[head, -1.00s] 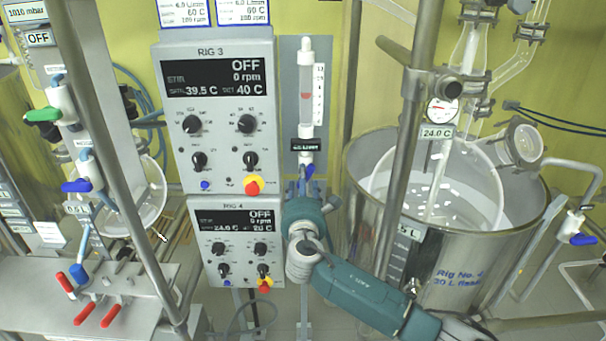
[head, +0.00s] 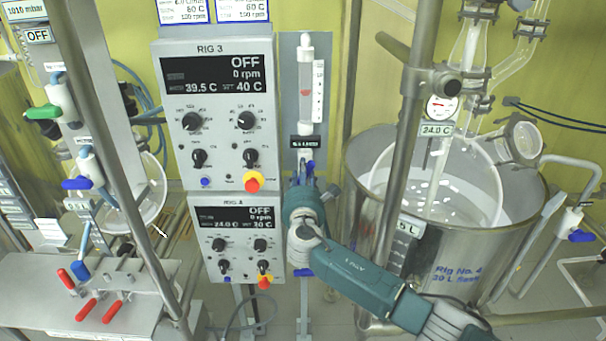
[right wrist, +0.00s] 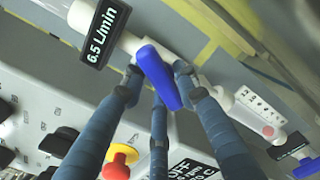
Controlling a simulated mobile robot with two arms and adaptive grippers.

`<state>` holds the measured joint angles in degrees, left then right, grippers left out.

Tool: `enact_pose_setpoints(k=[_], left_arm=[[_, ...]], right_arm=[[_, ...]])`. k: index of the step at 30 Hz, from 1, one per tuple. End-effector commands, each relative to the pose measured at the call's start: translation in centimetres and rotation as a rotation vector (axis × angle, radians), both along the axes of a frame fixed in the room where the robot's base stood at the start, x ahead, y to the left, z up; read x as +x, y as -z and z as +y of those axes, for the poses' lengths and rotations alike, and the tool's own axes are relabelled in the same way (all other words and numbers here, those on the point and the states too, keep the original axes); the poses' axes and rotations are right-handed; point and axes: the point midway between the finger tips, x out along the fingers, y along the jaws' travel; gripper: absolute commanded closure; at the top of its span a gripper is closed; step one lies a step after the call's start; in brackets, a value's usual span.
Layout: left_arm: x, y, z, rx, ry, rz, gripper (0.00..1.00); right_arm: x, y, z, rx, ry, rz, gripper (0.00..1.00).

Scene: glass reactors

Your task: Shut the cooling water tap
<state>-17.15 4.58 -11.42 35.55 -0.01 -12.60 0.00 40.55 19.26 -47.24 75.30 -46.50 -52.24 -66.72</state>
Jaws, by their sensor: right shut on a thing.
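The blue tap handle (head: 310,168) is below the upper flow meter (head: 306,92), beside the RIG 3 panel. In the right wrist view, the blue handle (right wrist: 152,66) lies at a slant to the white pipe (right wrist: 125,40), next to a label (right wrist: 103,32) reading 6.5 L/min. My right gripper (right wrist: 158,80) has its fingers around this handle and is shut on it. In the head view my right gripper (head: 307,182) is mostly hidden behind my own wrist. The red float is visible in the meter's tube. My left gripper is not in view.
A second blue handle (head: 304,272) shows below my wrist. The RIG 3 panel (head: 217,120) and RIG 4 panel (head: 232,240) stand close on the left. A steel vessel (head: 455,255) and an upright pole (head: 405,150) stand on the right.

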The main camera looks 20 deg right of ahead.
Motion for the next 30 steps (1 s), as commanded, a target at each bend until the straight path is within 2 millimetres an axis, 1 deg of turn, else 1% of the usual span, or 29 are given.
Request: enact_pose_setpoints(k=[5, 11, 30], left_arm=[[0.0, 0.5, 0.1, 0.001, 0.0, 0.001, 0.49], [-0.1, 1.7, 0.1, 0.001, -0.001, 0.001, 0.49], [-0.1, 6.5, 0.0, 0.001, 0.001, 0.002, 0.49]], right_arm=[[0.0, 0.1, 0.2, 0.039, -0.003, -0.012, 0.96], [0.0, 0.1, 0.2, 0.148, -0.003, -0.045, 0.96], [0.0, -0.4, 0.0, 0.711, -0.004, -0.208, 0.96]])
